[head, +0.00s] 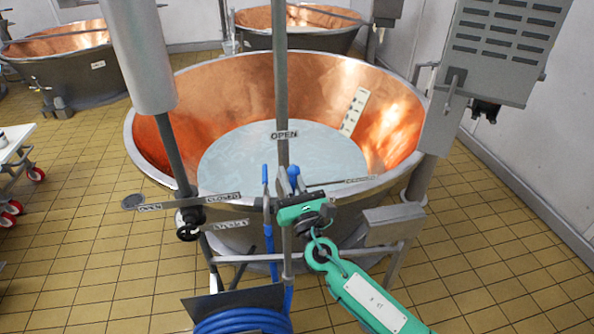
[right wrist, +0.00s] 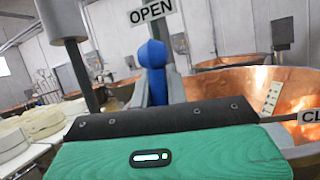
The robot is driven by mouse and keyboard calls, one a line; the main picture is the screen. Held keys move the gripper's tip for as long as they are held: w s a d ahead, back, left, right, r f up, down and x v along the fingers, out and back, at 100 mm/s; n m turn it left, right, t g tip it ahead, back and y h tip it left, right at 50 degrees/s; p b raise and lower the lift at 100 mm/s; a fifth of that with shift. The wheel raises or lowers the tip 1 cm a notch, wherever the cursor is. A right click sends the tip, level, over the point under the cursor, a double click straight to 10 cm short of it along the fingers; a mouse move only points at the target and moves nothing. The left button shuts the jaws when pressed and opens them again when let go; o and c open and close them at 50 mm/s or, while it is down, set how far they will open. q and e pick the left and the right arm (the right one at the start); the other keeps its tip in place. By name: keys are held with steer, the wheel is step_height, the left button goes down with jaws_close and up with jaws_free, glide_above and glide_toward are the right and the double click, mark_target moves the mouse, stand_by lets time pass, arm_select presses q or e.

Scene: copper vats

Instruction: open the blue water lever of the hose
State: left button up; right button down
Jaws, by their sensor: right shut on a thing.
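The blue water lever (head: 293,173) stands upright beside the vertical steel pipe (head: 281,90), in front of the large copper vat. In the right wrist view the lever (right wrist: 153,56) rises just beyond my gripper, below the "OPEN" sign (right wrist: 150,12). My green right gripper (head: 300,207) comes in from the lower right. It is shut on the lever's lower part, which its body mostly hides. A second slim blue handle (head: 265,176) stands just left of the pipe. The "OPEN" sign also shows in the head view (head: 284,135). My left gripper is out of view.
The copper vat (head: 160,150) holds pale liquid behind the lever. A coiled blue hose (head: 240,322) hangs below. A valve with a black knob (head: 189,224) is at left, and a grey metal box (head: 395,223) is close right of my gripper.

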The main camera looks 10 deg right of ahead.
steer(key=shift+a+n+y+p, duration=0.3)
steer(key=shift+a+n, duration=0.1)
steer(key=shift+n, duration=0.3)
steer(key=c, duration=1.4)
jaws_free()
steer(key=shift+b+v, duration=2.8)
steer(key=shift+v, duration=4.1)
steer(key=shift+r, duration=0.15)
